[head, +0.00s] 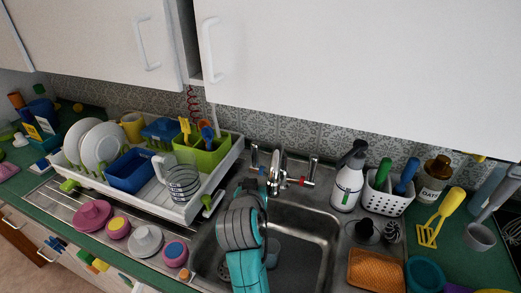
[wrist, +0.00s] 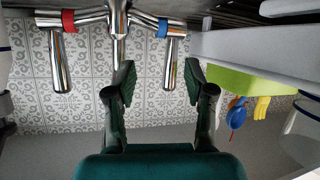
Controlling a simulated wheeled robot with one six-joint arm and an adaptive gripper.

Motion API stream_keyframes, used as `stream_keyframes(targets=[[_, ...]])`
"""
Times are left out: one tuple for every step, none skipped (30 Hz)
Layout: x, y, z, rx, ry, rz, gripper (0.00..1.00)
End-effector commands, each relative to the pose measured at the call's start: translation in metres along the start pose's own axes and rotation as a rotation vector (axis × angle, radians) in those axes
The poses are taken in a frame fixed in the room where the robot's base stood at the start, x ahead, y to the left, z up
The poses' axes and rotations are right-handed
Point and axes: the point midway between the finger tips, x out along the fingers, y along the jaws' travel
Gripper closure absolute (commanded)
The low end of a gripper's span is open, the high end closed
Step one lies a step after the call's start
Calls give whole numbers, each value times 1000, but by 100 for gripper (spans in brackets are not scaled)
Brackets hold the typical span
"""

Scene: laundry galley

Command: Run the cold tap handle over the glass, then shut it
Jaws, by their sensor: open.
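The chrome tap (head: 276,170) stands at the back of the sink, with a lever handle on each side. The cold tap handle, with a blue band (wrist: 163,28), is on the right in the wrist view and hangs between my open fingers (wrist: 158,76); I cannot tell whether they touch it. The hot handle (wrist: 60,66) has a red band and is on the left there. In the head view my arm covers part of the sink and hides my fingertips. A pale object (head: 272,250) shows in the sink beside my arm; I cannot tell whether it is the glass. No running water shows.
A white dish rack (head: 190,212) with plates, a blue tub and a green caddy (head: 212,155) stands left of the sink. A spray bottle (head: 348,182) and a white utensil basket (head: 385,202) stand to the right. White cupboards (head: 350,70) hang above.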

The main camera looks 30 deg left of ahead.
Motion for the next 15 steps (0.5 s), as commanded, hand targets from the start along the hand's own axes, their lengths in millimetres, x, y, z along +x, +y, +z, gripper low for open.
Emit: stream_keyframes(targets=[[-1,-6,-18,26,6,4,46],[-2,-8,-26,41,7,8,46],[-3,-11,-36,61,9,12,46],[-4,-13,-43,73,11,15,46],[-5,-14,-48,85,13,17,46],[-7,-16,-56,98,16,21,46],[-8,-17,-60,106,16,23,46],[-8,-17,-63,114,16,25,46],[-8,-18,-67,121,17,26,46],[-8,-18,-68,125,17,27,46],[-7,-18,-69,127,17,28,46],[-5,-19,-70,129,17,29,46],[-3,-18,-70,129,16,29,46],[-1,-18,-70,130,17,29,46],[4,-18,-70,129,17,30,46]])
